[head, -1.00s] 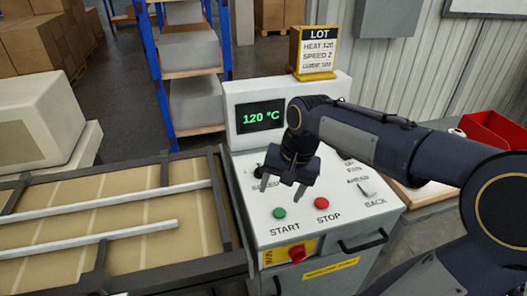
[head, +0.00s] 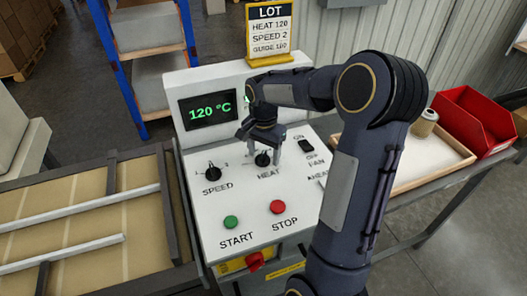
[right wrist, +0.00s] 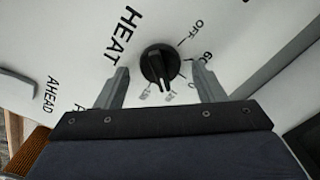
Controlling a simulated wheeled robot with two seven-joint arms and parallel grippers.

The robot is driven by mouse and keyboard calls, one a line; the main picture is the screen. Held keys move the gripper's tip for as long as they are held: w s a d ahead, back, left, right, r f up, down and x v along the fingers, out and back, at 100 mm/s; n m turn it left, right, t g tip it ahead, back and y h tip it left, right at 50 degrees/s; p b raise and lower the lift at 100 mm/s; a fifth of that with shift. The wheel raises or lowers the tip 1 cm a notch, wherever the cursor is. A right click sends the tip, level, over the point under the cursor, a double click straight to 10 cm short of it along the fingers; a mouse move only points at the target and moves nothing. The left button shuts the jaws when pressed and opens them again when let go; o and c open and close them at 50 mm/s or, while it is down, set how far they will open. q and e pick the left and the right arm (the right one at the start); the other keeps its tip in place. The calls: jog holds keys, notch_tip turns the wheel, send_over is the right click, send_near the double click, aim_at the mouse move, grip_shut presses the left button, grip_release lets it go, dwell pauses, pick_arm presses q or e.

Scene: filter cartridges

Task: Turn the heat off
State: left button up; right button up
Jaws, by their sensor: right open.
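The black HEAT knob (head: 262,160) is on the white sloping control panel (head: 205,205). My right gripper (head: 262,147) is open over it. In the right wrist view the knob (right wrist: 158,64) shows between the two open fingertips (right wrist: 160,72), with a gap on each side. Its white pointer line points down in that picture, away from the OFF mark at its upper right; the number it points at is too small to read surely. The display (head: 209,108) reads 120 °C in green. My left gripper is not in view.
The SPEED knob (head: 213,173), green START button (head: 231,222), red STOP button (head: 277,207) and FAN switch (head: 306,145) share the panel. A red rotary switch (head: 255,261) is on the front. A LOT card (head: 270,30) stands behind. A red bin (head: 475,122) is at right.

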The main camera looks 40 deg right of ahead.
jog(key=c, duration=1)
